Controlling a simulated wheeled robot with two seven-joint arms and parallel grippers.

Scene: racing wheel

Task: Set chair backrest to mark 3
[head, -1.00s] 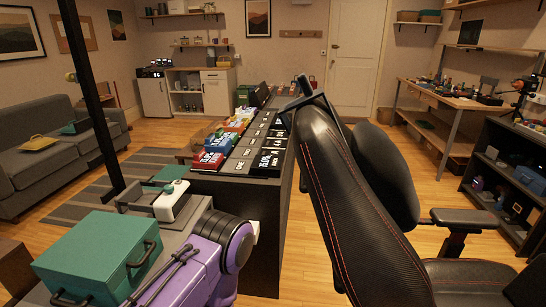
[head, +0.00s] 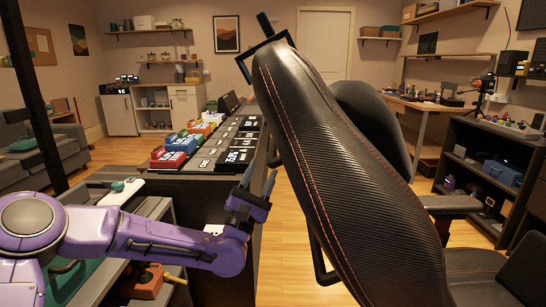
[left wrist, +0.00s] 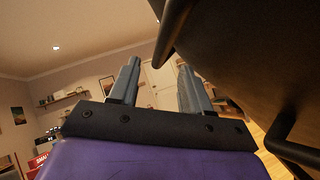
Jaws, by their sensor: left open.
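The chair's black backrest (head: 325,150) with red stitching fills the centre right of the head view, tilted with its top toward the left. Its seat and armrest (head: 450,204) show at the lower right. My left gripper (head: 262,180) is open and empty, just left of the backrest. In the left wrist view, its two grey fingers (left wrist: 158,66) stand apart. A dark bar (left wrist: 174,30) hangs close above them, under a large dark surface. No number marks are readable on the chair. My right gripper is not in view.
A long dark counter (head: 210,172) with several colored boxes and labelled tiles runs left of the chair. A workbench (head: 422,103) and a dark shelf unit (head: 480,170) stand at the right. Wood floor (head: 285,235) shows between counter and chair.

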